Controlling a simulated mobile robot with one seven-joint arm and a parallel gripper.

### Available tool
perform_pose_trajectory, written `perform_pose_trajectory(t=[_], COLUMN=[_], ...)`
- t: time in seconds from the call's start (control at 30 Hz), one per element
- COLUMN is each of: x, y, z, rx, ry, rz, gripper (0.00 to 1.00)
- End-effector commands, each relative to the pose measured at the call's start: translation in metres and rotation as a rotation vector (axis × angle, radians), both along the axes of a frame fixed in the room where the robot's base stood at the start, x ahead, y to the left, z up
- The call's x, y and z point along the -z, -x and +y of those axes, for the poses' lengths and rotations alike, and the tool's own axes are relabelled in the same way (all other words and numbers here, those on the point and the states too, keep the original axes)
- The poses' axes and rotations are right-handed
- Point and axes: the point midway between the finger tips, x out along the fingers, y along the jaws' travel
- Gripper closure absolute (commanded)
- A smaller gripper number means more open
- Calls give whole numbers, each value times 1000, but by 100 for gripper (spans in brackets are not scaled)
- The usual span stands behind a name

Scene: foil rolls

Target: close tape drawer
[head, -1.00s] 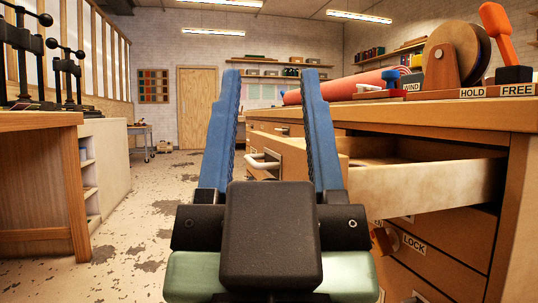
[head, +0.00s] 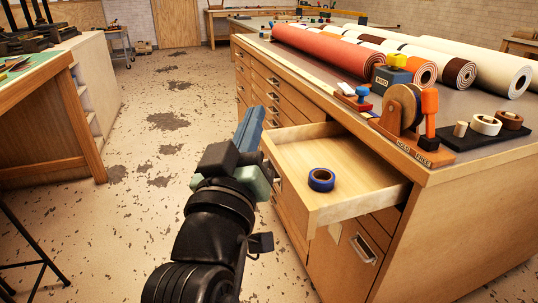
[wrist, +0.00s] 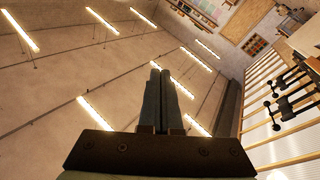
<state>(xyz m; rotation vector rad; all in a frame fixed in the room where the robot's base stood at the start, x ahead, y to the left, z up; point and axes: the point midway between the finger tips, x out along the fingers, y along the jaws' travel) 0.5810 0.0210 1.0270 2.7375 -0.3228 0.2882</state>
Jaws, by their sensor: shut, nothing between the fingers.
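The tape drawer (head: 290,199) sticks out of the wooden cabinet in the head view, pulled well open. A blue tape roll (head: 321,179) lies on its bare wooden floor. My gripper (head: 254,116) is shut and empty, its blue fingers together. It is by the far left end of the drawer front, pointing away and up. I cannot tell whether it touches the front, and my gripper hides part of the drawer's handle. In the wrist view my gripper (wrist: 160,72) shows closed against the ceiling; the drawer is out of that view.
The countertop (head: 275,53) holds foil rolls (head: 456,73), a HOLD/FREE reel stand with an orange lever (head: 430,108), and a black tray of tape rolls. Lower drawers (head: 347,262) below are shut. A bench (head: 38,117) stands at left; the speckled floor between is clear.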

Motion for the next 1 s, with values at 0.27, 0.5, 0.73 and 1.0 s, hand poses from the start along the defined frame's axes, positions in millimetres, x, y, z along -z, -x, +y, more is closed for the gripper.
perform_pose_trajectory(t=[0.27,0.5,0.73,1.0], x=[130,178,187,186], y=[-4,37,38,-8], z=[33,49,49,25], rx=[268,374,396,399], ry=[590,1006,1092,1086], rz=[488,595,595,597], gripper=[100,100,100,100])
